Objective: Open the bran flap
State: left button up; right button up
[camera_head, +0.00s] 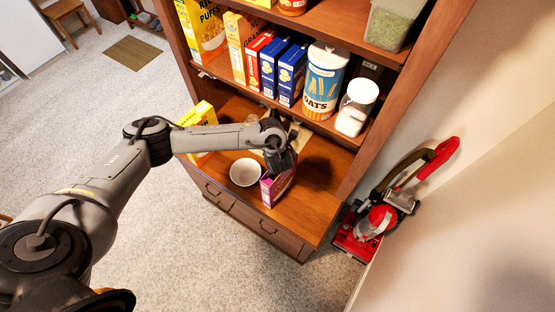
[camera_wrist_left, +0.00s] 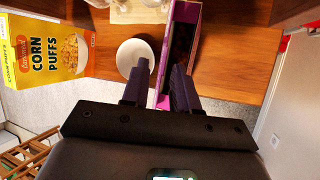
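The purple bran box (camera_head: 277,188) stands at the front of the hutch counter, just right of a white bowl (camera_head: 246,172). In the left wrist view the box (camera_wrist_left: 185,15) shows a pink-purple edge and a long dark strip that looks like its opening. My left gripper (camera_head: 282,160) is over the box from above, its fingers apart. In the left wrist view, one finger of this gripper (camera_wrist_left: 161,88) is left of the box's near edge and the other overlaps the dark strip. I cannot tell if they touch it. The flap is not clear. My right gripper is out of view.
A yellow corn puffs box (camera_wrist_left: 48,48) stands left of the bowl. The shelf above holds cereal boxes (camera_head: 290,72), an oats canister (camera_head: 325,82) and a white-lidded jar (camera_head: 357,107). A red vacuum (camera_head: 378,220) stands right of the hutch. The counter (camera_head: 313,215) is clear right of the box.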

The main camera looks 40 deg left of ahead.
pick_arm(q)
jog(key=shift+x, duration=1)
